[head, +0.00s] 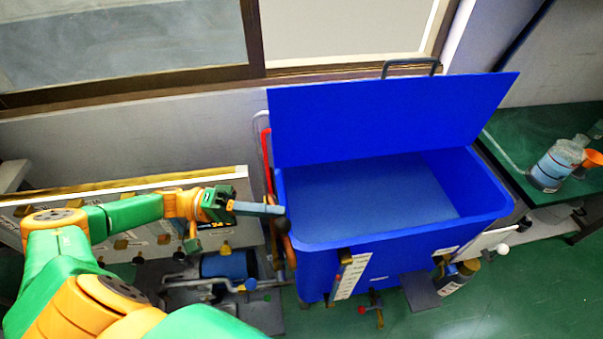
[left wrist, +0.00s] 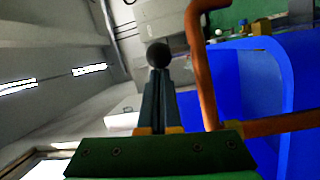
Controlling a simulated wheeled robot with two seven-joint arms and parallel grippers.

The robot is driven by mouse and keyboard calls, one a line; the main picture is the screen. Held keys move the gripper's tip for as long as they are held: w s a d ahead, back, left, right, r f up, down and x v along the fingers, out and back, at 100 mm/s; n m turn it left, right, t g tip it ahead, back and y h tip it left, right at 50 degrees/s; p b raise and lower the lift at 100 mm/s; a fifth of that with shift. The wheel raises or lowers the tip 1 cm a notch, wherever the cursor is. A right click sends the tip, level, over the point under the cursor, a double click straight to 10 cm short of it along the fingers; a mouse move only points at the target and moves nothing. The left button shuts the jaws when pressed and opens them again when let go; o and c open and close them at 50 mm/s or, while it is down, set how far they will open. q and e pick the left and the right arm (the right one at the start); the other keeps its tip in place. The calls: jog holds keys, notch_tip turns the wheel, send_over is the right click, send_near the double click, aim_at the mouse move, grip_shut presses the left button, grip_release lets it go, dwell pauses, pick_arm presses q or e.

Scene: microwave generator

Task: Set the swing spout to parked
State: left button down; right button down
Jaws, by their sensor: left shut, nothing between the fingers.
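The swing spout appears to be the copper-orange pipe (left wrist: 202,75) at the right of the left wrist view. It bends at the top, and another orange length runs to the right edge. In the head view a small part of orange pipe (head: 290,250) shows at the blue tank's left wall. A dark ball knob (left wrist: 158,55) is just beyond my left fingertips. My left gripper (head: 283,211) is shut and empty, at the tank's left rim. Its fingers (left wrist: 160,85) point at the knob; I cannot tell whether they touch it. My right gripper is out of view.
The blue tank (head: 385,232) stands open with its lid (head: 390,118) raised. A panel with knobs and a blue cylinder (head: 225,266) are below my left arm. A green table (head: 540,130) with a bottle (head: 555,166) stands right.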

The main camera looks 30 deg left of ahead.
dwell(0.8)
pick_arm(q)
jog(key=b+v, duration=0.4)
jog(key=v, duration=0.3)
jog(key=shift+a, duration=0.1)
